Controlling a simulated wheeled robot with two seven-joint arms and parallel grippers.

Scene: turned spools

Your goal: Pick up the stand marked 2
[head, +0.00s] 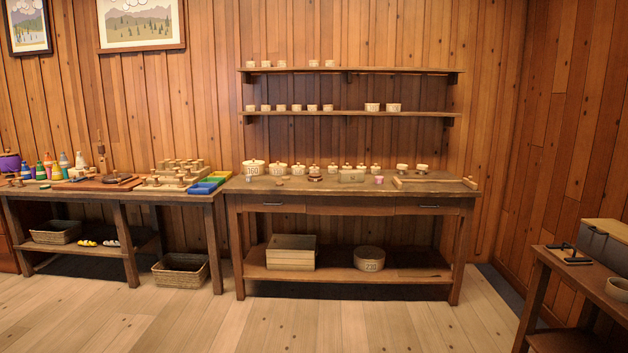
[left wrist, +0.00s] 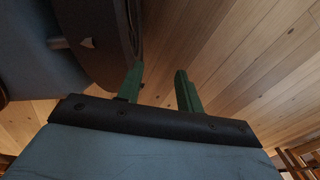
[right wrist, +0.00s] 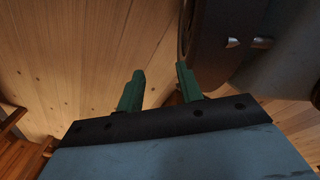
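I cannot pick out the stand marked 2, as most markings are too small to read in the head view. Pale turned pieces stand in a row (head: 296,169) along the back of the middle workbench (head: 350,187), some with lids and dark marks. Two footed pieces (head: 421,169) stand at the right of that row. My left gripper (left wrist: 160,70) is open and empty above the plank floor in the left wrist view. My right gripper (right wrist: 160,70) is open and empty above the floor in the right wrist view. Neither gripper shows in the head view.
Two wall shelves (head: 350,114) hold small pale pieces. The left table (head: 108,190) carries coloured bottles, wooden parts and blue, green and yellow trays. A box (head: 291,251) and a round drum (head: 369,258) sit on the workbench's lower shelf. A side table (head: 580,275) stands right. The middle floor is clear.

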